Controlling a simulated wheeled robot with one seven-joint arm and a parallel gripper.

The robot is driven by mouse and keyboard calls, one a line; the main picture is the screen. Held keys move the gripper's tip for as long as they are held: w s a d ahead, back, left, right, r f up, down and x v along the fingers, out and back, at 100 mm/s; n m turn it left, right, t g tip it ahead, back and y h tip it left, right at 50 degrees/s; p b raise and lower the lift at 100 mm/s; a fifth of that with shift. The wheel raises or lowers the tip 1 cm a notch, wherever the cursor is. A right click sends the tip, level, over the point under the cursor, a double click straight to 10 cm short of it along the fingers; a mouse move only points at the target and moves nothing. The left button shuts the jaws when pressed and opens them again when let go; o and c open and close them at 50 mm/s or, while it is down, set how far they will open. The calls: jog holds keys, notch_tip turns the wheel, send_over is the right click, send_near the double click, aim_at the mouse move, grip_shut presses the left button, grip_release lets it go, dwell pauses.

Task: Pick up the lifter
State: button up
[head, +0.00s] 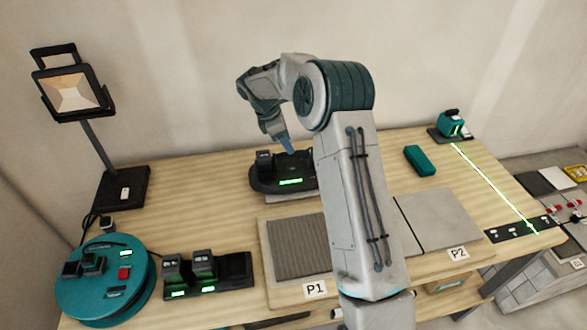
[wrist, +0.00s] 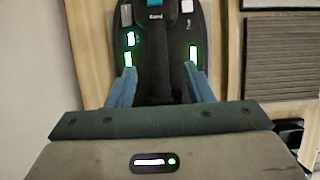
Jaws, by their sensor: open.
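The lifter looks to be the black, rounded device (head: 262,182) with green lights at the back middle of the table. It sits on a pale slab, and my arm hides its right end. In the wrist view the lifter (wrist: 176,30) lies straight ahead, with a dark bar-like handle along its middle and green lights on both sides. My gripper (head: 287,147) points down over it. In the wrist view my gripper (wrist: 158,80) is open, its blue fingers on either side of the handle. I cannot tell whether they touch it.
A ribbed grey tile (head: 298,252) lies at P1 and a smooth one (head: 438,218) at P2. A teal round machine (head: 75,300), a black battery dock (head: 237,272) and a lamp (head: 70,90) stand left. A teal block (head: 420,160) and a laser level (head: 450,124) are at right.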

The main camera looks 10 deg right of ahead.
jog(key=p, duration=0.2)
send_over(292, 164)
jog(key=s, duration=0.2)
jog(key=shift+d+f, duration=0.2)
jog(key=shift+f, duration=2.75)
jog(key=shift+c, duration=0.4)
grip_shut()
jog(key=shift+w+r, duration=0.15)
